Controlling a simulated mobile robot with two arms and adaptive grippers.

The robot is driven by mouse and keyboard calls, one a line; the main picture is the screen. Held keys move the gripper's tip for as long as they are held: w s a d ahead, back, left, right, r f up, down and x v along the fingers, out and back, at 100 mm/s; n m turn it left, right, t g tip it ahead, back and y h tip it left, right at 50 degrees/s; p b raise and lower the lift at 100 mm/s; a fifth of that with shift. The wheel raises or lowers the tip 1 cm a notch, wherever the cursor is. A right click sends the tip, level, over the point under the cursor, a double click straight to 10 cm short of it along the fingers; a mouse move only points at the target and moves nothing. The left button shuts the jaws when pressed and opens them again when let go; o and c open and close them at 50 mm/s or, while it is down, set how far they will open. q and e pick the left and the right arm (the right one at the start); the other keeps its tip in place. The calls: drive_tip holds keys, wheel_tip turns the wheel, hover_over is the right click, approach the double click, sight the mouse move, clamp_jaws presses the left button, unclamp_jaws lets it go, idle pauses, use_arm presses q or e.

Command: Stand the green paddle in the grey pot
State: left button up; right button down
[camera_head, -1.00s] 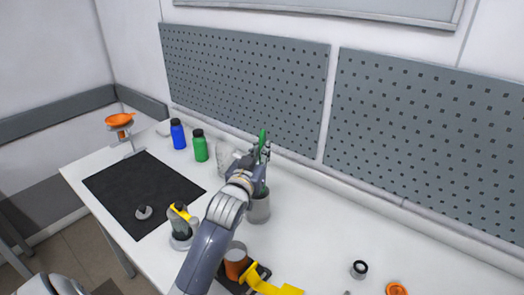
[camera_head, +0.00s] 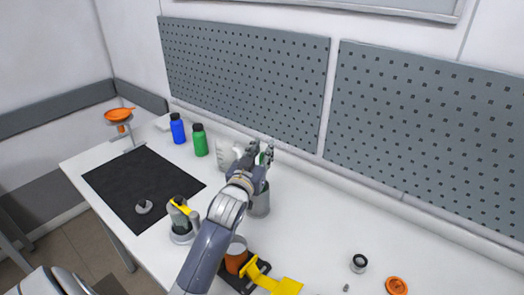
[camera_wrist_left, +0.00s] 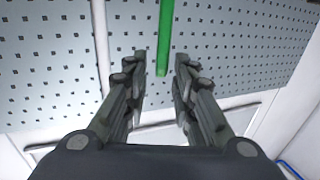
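The grey pot (camera_head: 259,205) stands upright on the table just below my left gripper (camera_head: 263,151). My left gripper is open around the handle's end. My right gripper is not in view.
A beaker (camera_head: 225,154), a green bottle (camera_head: 199,140) and a blue bottle (camera_head: 177,131) stand left of the pot. The table right of the pot is fairly clear.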

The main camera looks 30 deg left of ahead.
use_arm(q)
drive_tip(key=shift+r, duration=0.2)
drive_tip(key=b+v, duration=0.2)
drive_tip(key=v, duration=1)
drive_tip(key=shift+r+b, duration=0.3)
drive_tip(key=shift+r, duration=0.15)
drive_tip(key=shift+r, duration=0.1)
